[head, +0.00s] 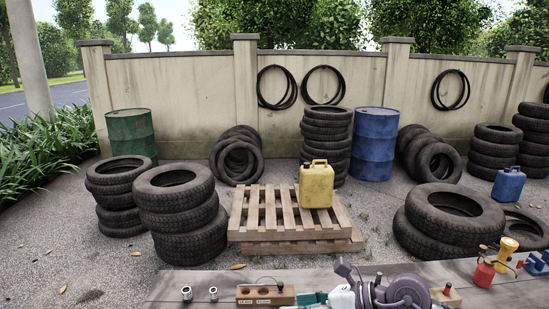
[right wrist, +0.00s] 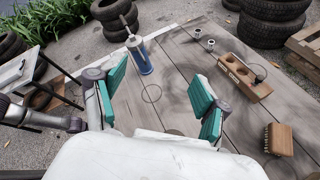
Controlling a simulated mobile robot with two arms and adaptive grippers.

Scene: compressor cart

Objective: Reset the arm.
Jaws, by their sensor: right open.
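My right gripper (right wrist: 158,70) is open in the right wrist view, its two teal finger pads wide apart with nothing between them. It is over a grey wooden bench top (right wrist: 185,120). In the head view, purple-grey arm parts (head: 405,290) of mine and a teal pad show at the bottom edge. A blue cylindrical tool (right wrist: 142,60) with a grey handle stands beyond the fingers. A thin dark ring (right wrist: 151,93) shows on the bench between the fingers. My left gripper is not seen.
A wooden block with holes (right wrist: 243,77), two metal sockets (right wrist: 204,40) and a brush (right wrist: 279,140) are on the bench. A red container (head: 484,273) and a yellow object (head: 505,252) are at the bench's right. Tyres and a pallet (head: 290,235) stand beyond.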

